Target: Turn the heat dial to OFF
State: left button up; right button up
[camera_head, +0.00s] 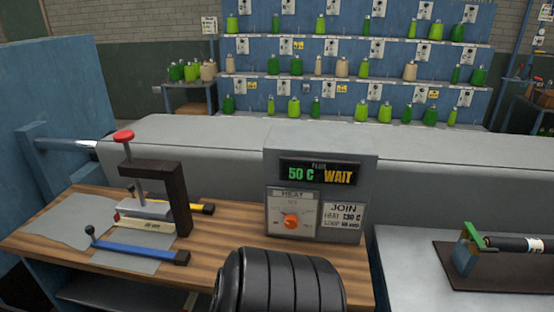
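The heat dial (291,221) is an orange knob on a white panel under the word HEAT. The panel is on the front of a grey control box (370,165) at the back right of the wooden bench. The small marks around the dial are too small to read surely, and I cannot tell which mark the knob points to. The display (318,173) above it reads 50 C in green and WAIT in orange. Neither of my grippers is in view, and nothing touches the dial.
A black clamp press with a red knob (124,136) stands on the bench's left, beside blue-handled (140,250) and yellow-handled (195,206) bars. A JOIN card (343,218) is right of the dial. A grey table (405,285) with a roller tool is at right.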

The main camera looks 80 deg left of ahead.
aim_at(291, 220)
jog(key=u, duration=1.85)
jog(key=k+j+u, duration=0.1)
jog(key=k+u, duration=0.15)
jog(key=u, duration=0.15)
jog(key=k+j+u, duration=0.2)
jog(key=u, duration=0.2)
jog(key=k+j+u, duration=0.25)
jog(key=u, duration=0.15)
